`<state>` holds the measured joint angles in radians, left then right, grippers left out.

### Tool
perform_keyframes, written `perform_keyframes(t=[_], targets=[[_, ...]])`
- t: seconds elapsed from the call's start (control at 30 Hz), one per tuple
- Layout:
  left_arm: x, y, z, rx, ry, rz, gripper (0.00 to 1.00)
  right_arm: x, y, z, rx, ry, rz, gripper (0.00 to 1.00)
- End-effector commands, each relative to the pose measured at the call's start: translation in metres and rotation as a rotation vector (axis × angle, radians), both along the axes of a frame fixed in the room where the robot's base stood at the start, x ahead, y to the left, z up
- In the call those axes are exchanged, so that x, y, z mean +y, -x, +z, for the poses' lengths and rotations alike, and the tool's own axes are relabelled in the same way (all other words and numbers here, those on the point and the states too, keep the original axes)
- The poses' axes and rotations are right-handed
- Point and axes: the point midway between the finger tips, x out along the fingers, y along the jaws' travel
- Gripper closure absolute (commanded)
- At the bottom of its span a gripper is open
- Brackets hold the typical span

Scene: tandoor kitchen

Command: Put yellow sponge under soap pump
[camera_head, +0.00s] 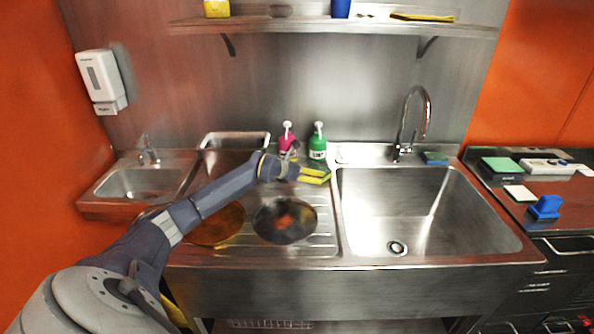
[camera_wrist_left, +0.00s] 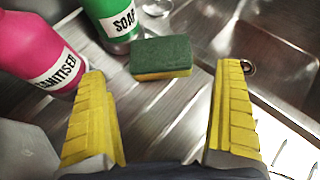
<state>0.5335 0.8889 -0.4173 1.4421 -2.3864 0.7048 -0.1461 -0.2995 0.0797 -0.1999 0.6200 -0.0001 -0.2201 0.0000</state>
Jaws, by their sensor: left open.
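The yellow sponge with a dark green top (camera_wrist_left: 160,57) lies flat on the ribbed steel drainboard, close beside the base of the green soap pump bottle (camera_wrist_left: 112,14). I cannot tell whether they touch. The soap pump (camera_head: 318,146) stands upright at the back of the drainboard in the head view, where my gripper mostly hides the sponge. My left gripper (camera_head: 316,175) is open and empty in front of them. In the left wrist view its yellow fingers (camera_wrist_left: 162,125) are spread wide, with the sponge beyond the tips, between them. My right gripper is not in view.
A pink sanitiser pump (camera_head: 286,139) stands left of the soap. Another sponge (camera_head: 435,158) lies behind the sink. A shelf (camera_head: 340,26) hangs above.

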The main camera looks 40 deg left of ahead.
Motion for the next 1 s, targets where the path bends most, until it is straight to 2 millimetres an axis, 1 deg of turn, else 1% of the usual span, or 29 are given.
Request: perform_keyframes(t=[0.03,0.2,0.4,0.63,1.0], targets=[[0.001,0.008,0.003,0.001,-0.003,-0.001,0.00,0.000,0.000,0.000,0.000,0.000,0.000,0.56],[0.004,0.031,0.015,0.001,-0.003,-0.001,0.00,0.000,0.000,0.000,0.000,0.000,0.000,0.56],[0.007,0.047,0.024,0.000,0.000,0.000,0.00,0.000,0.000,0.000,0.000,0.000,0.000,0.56],[0.007,0.054,0.029,-0.001,0.000,0.000,0.00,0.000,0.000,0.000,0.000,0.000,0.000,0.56],[0.006,0.054,0.032,-0.006,0.004,-0.002,0.00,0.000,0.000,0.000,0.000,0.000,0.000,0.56]])
